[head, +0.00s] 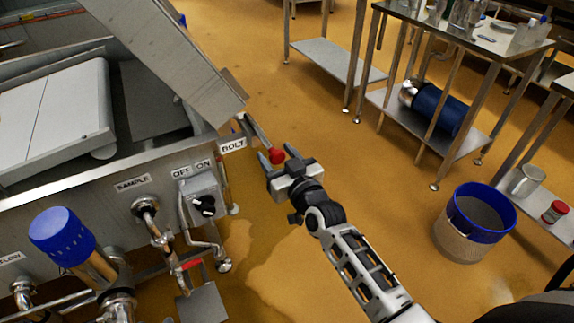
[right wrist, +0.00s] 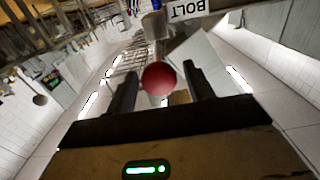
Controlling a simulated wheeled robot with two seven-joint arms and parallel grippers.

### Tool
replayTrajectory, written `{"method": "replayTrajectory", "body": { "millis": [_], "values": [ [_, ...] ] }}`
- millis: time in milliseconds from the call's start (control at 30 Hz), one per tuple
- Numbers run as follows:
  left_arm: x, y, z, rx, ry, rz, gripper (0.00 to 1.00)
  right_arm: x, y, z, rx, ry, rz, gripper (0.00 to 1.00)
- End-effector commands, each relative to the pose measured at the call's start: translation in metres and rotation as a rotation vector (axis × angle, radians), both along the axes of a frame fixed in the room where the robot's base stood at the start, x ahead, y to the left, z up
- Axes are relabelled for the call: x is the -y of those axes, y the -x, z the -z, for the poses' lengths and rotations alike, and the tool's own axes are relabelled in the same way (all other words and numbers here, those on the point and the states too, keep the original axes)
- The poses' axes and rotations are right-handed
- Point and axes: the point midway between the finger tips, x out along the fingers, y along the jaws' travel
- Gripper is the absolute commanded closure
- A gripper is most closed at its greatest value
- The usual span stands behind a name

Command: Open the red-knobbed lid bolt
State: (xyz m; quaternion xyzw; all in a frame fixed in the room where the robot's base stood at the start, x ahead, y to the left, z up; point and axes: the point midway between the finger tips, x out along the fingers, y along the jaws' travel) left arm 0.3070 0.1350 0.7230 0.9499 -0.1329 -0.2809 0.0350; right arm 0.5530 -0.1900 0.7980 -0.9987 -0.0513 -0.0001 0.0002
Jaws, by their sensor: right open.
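The red knob (head: 277,156) of the lid bolt sticks out at the machine's right corner, beside the BOLT label (head: 233,145). The bolt's metal rod (head: 258,132) runs up and left from the knob. My right gripper (head: 277,155) is open, with its fingers on either side of the red knob. In the right wrist view the knob (right wrist: 159,78) sits between the two fingers, with a gap on each side. The raised lid (head: 170,55) slants above the machine's tank. My left gripper is not in view.
An ON/OFF switch box (head: 202,196), a SAMPLE tap (head: 146,208) and a blue-capped fitting (head: 62,236) line the machine's front. A blue-rimmed bucket (head: 475,222) stands on the floor at right. Steel tables (head: 470,40) stand behind. Floor around my right arm is clear.

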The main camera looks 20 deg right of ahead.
Motion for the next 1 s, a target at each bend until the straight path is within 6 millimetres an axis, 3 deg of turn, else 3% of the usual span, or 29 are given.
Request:
{"method": "replayTrajectory", "body": {
  "millis": [167, 600, 800, 1000],
  "values": [
    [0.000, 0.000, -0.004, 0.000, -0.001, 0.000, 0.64, 0.003, 0.024, 0.001, -0.003, 0.003, 0.000, 0.48],
    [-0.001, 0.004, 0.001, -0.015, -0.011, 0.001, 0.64, 0.013, 0.126, 0.001, -0.004, 0.002, -0.001, 0.48],
    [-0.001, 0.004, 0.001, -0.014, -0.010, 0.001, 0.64, 0.016, 0.150, 0.000, -0.001, 0.001, 0.000, 0.48],
    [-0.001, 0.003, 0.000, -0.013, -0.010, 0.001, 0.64, 0.016, 0.157, 0.000, 0.001, 0.001, 0.000, 0.48]
  ]
}}
